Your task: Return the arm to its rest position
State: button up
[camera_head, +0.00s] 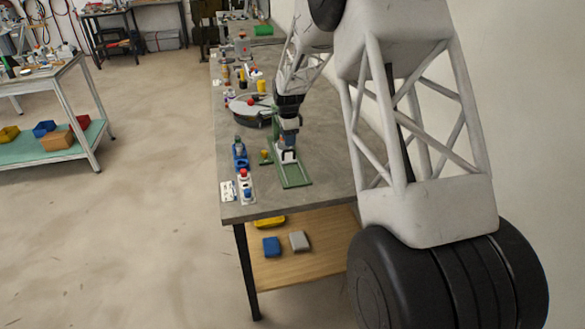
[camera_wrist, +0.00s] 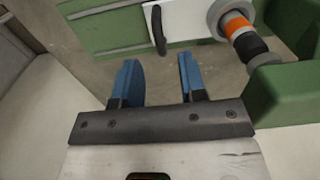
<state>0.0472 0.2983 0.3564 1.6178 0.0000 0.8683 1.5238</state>
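My gripper (camera_wrist: 157,65) shows in the wrist view with two blue fingers apart and nothing between them. In the head view my gripper (camera_head: 288,146) is small and sits low over the grey workbench, above the green frame jig (camera_head: 294,183). In the wrist view the green frame jig (camera_wrist: 110,30) lies beyond the fingertips. A white part with a black handle (camera_wrist: 158,30) is beside its green bars. I cannot tell the exact gap between the fingers and the jig.
The grey workbench (camera_head: 232,207) holds a round turntable (camera_head: 243,112) and several small coloured parts along its left side. A fitting with an orange band (camera_wrist: 237,24) and green block (camera_wrist: 285,90) are close at the right of my gripper. A wall runs along the bench's right.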

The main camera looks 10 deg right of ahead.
jog(key=shift+r, duration=0.45)
jog(key=s+a+r+n+t, duration=0.1)
jog(key=s+r+n, duration=0.3)
jog(key=s+r, duration=0.7)
jog(key=s+a+r+n, duration=0.1)
jog(key=s+r+n, duration=0.45)
jog(key=s, duration=0.85)
jog(key=s+a+r+n+t, duration=0.1)
jog(key=s+n, duration=0.7)
jog(key=s, duration=2.2)
jog(key=shift+s+a+r+t, duration=0.3)
jog(key=shift+r, duration=0.35)
jog(key=shift+o, duration=0.4)
